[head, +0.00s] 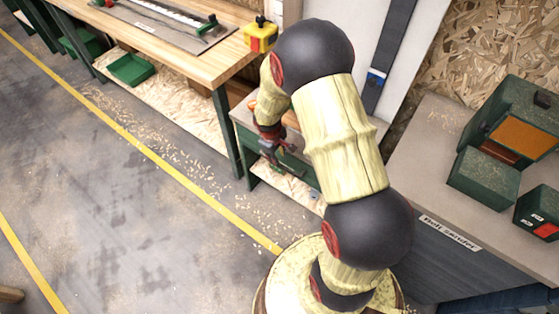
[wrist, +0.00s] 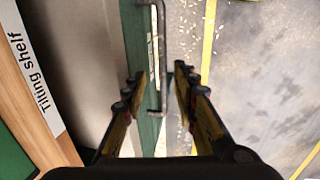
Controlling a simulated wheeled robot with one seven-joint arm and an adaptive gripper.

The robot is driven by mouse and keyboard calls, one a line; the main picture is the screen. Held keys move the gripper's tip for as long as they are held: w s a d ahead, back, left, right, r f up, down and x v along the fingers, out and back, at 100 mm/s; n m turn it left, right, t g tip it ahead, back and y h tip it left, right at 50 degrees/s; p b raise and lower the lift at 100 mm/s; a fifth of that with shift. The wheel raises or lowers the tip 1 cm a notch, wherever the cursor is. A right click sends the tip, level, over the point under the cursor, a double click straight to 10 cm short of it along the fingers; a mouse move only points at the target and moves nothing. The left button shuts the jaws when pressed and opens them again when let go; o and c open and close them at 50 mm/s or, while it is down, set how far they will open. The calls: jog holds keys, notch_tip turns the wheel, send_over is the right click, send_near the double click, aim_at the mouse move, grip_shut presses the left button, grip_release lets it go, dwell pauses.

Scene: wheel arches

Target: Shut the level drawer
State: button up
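The level drawer's green front (wrist: 143,45) shows in the wrist view, with a grey bar handle (wrist: 157,50) along it. In the head view, a green front (head: 295,160) shows under a grey top, partly hidden by my arm. My gripper (wrist: 160,74) is open, with one finger on each side of the handle in the wrist view. I cannot tell whether the fingers touch it. In the head view my gripper (head: 271,146) hangs at that front. How far the drawer stands out is not clear.
A label reading "Tilting shelf" (wrist: 35,70) is on the left in the wrist view. A wooden workbench (head: 190,60) stands at the left, with a green tray (head: 130,69) below. A grey counter (head: 420,150) with green boxes is at the right. The floor (head: 100,190) at left is clear.

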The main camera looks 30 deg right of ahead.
notch_tip(320, 180, up, 7)
jog(key=a, duration=0.1)
jog(key=shift+s+a, duration=0.15)
jog(key=shift+s, duration=0.1)
jog(key=shift+f, duration=0.1)
dwell(0.3)
